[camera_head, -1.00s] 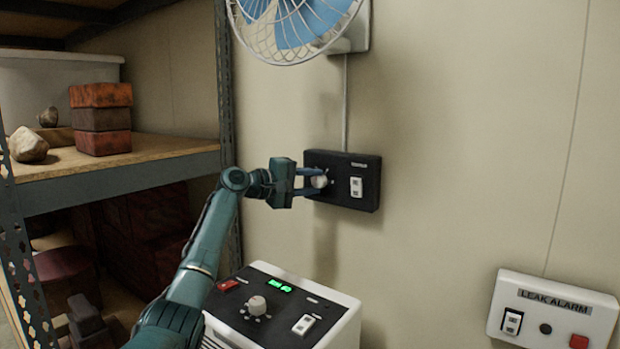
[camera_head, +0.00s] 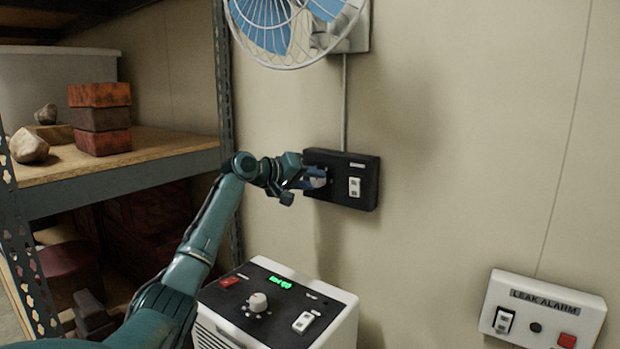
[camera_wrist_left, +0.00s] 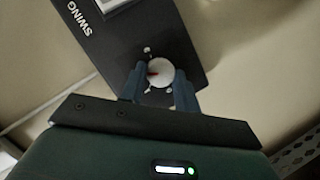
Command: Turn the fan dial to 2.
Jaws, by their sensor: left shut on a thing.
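The black fan control box (camera_head: 341,197) is on the wall below the fan (camera_head: 290,28), with a white rocker switch (camera_head: 354,187) on its right half. My left gripper (camera_head: 316,178) reaches the box's left half and is shut on the fan dial. In the left wrist view the dial (camera_wrist_left: 160,72) is a round white knob with a red mark, between the two fingers of the left gripper (camera_wrist_left: 160,88). Small white marks surround it; their numbers are too small to read. The box also shows there, with "SWING" beside its switch. My right gripper is not in view.
A white appliance (camera_head: 275,305) with its own knob, red switch and green display stands below the box. A leak alarm panel (camera_head: 545,308) is on the wall at right. Shelving (camera_head: 110,170) with bricks and stones is at left. The wall between is clear.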

